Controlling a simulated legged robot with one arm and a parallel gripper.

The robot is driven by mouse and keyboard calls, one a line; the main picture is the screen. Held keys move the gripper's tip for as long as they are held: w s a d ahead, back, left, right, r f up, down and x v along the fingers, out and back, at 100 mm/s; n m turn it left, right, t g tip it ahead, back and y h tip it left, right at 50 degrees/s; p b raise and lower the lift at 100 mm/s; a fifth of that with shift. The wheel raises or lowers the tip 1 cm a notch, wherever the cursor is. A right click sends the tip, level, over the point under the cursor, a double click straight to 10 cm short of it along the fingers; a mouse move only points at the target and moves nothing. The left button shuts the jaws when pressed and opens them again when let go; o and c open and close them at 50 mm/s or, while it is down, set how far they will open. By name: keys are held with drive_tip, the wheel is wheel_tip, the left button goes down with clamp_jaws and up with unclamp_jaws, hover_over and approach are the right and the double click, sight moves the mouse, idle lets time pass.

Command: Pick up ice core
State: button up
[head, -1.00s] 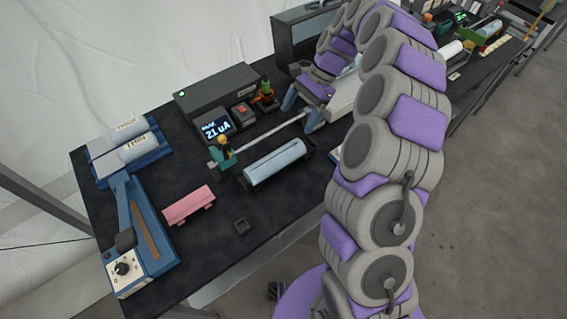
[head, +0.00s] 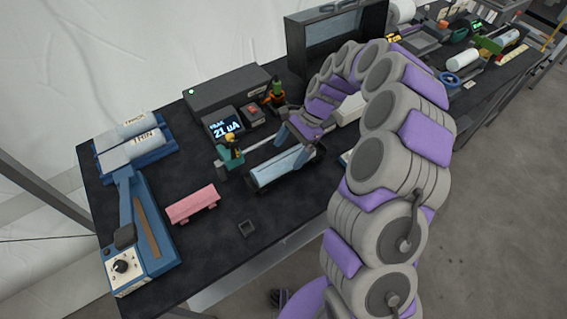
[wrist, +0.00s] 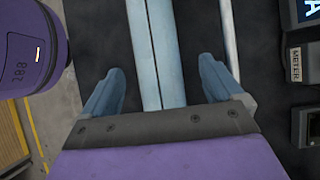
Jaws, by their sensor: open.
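The ice core (head: 270,173) is a pale blue cylinder lying lengthwise in a dark cradle near the middle of the dark bench. In the wrist view the core (wrist: 155,45) runs from the top edge down between my fingers and has a dark line along it. My gripper (head: 292,147) is over the right part of the core. In the wrist view my gripper (wrist: 162,76) is open, with one blue finger on each side of the core and gaps between. The core's near part is hidden behind the gripper's dark palm. I cannot tell the finger height exactly.
A rail with a small green carriage (head: 230,165) runs behind the core. A meter display (head: 223,125) and dark boxes stand further back. A blue sealer (head: 130,240) is at left.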

sight(288, 155)
drive_tip(key=b+x, duration=0.1)
drive_tip(key=x, duration=0.4)
drive_tip(key=shift+d+b, duration=0.1)
drive_tip(key=shift+b, duration=0.3)
drive_tip(key=shift+s, duration=0.1)
drive_tip(key=shift+c, duration=0.3)
drive_tip(key=c, duration=1.4)
drive_tip(key=shift+r, duration=0.1)
